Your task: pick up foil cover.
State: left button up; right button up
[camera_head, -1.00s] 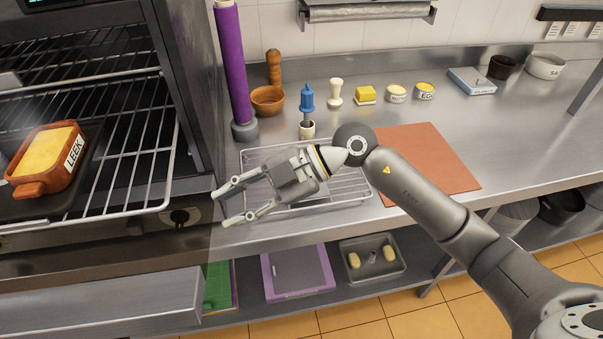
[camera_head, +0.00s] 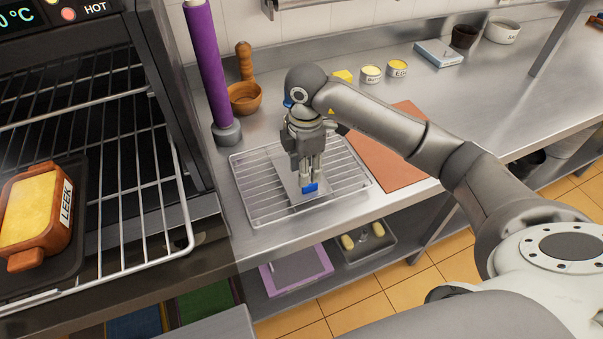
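A flat grey sheet (camera_head: 288,186), perhaps the foil cover, lies on the wire cooling rack (camera_head: 250,212) on the steel counter. A small blue piece (camera_head: 310,187) shows at its front part. My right gripper (camera_head: 311,183) points down over the rack, its fingertips at the blue piece. The fingers look close together, but I cannot tell whether they grip it. The gripper hides part of the sheet. My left gripper is out of view.
The oven (camera_head: 172,120) stands open at left with a leek dish (camera_head: 28,212) on its rack. A purple roll (camera_head: 207,70) and a wooden bowl (camera_head: 244,98) stand behind the cooling rack. A brown board (camera_head: 385,165) lies right of it.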

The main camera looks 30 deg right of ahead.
jog(key=shift+s+a+f+p, duration=0.15)
jog(key=shift+f+p, duration=0.25)
jog(key=shift+f, duration=0.2)
jog(key=f, duration=0.1)
jog(key=f+p, duration=0.1)
jog(key=f, duration=0.1)
jog(key=shift+s+f+p, duration=0.15)
jog(key=shift+s+p, duration=0.15)
jog(key=shift+p, duration=0.05)
jog(key=shift+w+a+f, duration=0.1)
jog(key=shift+f, duration=0.5)
grip_shut()
